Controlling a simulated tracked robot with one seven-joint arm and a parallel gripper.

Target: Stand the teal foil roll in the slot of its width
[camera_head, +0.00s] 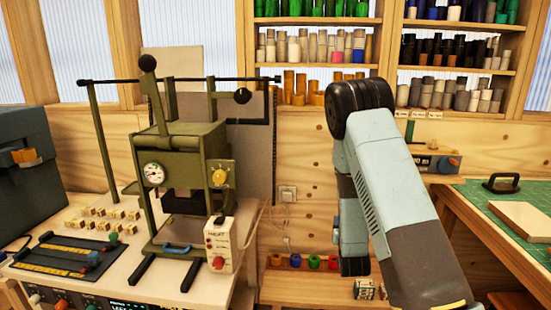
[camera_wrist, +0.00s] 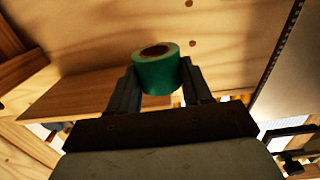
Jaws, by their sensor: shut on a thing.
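The teal foil roll (camera_wrist: 158,75) shows in the wrist view as a short green cylinder with a brown core opening facing up. My gripper (camera_wrist: 159,70) is shut on it, with one finger on each side. The head view does not show the roll or the fingers; my own arm covers that area. A low wooden shelf (camera_head: 318,292) on the back wall holds several small coloured rolls in the head view. I cannot make out the slots or their widths in either view.
An olive press (camera_head: 180,155) stands on the left bench. A green mat (camera_head: 490,200) covers the right bench. Wall shelves (camera_head: 310,21) with many rolls are at the back. In the wrist view, a wooden board (camera_wrist: 75,95) lies close behind the fingers.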

